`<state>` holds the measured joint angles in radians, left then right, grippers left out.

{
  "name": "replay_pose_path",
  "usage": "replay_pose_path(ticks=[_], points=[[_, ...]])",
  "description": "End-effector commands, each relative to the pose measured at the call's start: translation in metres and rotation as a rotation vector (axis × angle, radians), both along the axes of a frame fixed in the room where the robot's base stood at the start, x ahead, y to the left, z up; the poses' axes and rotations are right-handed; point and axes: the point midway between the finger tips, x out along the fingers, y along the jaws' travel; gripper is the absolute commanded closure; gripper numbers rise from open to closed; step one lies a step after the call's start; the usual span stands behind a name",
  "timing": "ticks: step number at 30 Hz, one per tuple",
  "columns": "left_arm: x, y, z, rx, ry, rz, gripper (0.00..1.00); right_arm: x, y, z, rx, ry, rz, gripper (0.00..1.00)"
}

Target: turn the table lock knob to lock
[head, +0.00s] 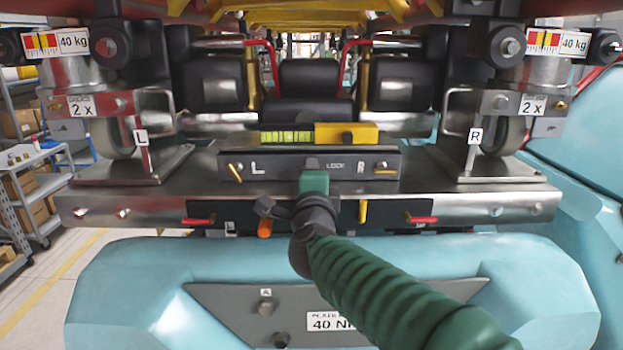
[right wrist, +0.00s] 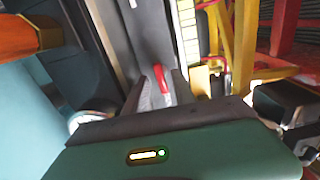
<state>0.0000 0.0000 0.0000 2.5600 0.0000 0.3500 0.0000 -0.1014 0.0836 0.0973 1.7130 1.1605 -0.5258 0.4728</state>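My right gripper (head: 313,165), with its green body, reaches up from the lower right to the dark panel (head: 280,168) marked L, LOCK and R. It covers the middle of that panel, so the lock knob cannot be made out in the head view. In the right wrist view a small red handle (right wrist: 161,78) stands between the two grey fingers of the gripper (right wrist: 164,86). It looks like the knob. The fingers are apart, one on each side of it, and firm contact cannot be seen. My left gripper is not in view.
Yellow levers (head: 385,172) sit at the panel's ends. Red levers (head: 422,219) and an orange knob (head: 264,229) are on the front below. A level with a yellow block (head: 347,134) lies just behind the panel. The steel table (head: 110,203) stands above a teal body (head: 130,285).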

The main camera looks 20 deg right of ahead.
Motion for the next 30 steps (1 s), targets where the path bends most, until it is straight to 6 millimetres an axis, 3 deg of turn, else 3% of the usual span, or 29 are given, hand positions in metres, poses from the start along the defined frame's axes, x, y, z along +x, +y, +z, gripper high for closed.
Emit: replay_pose_path(ticks=[5,18,21,24,30], points=[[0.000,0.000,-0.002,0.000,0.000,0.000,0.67,-0.014,0.004,0.000,0.001,-0.001,0.001,0.67],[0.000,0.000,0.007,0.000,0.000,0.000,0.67,-0.135,0.040,0.003,-0.002,-0.002,0.003,0.67],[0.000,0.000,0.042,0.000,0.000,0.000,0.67,-0.141,0.042,0.010,-0.001,0.015,-0.005,0.67],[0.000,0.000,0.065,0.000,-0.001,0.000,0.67,-0.147,0.044,0.008,0.000,0.017,-0.008,0.67],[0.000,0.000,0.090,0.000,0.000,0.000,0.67,-0.158,0.046,0.004,-0.001,0.008,-0.003,0.67]])
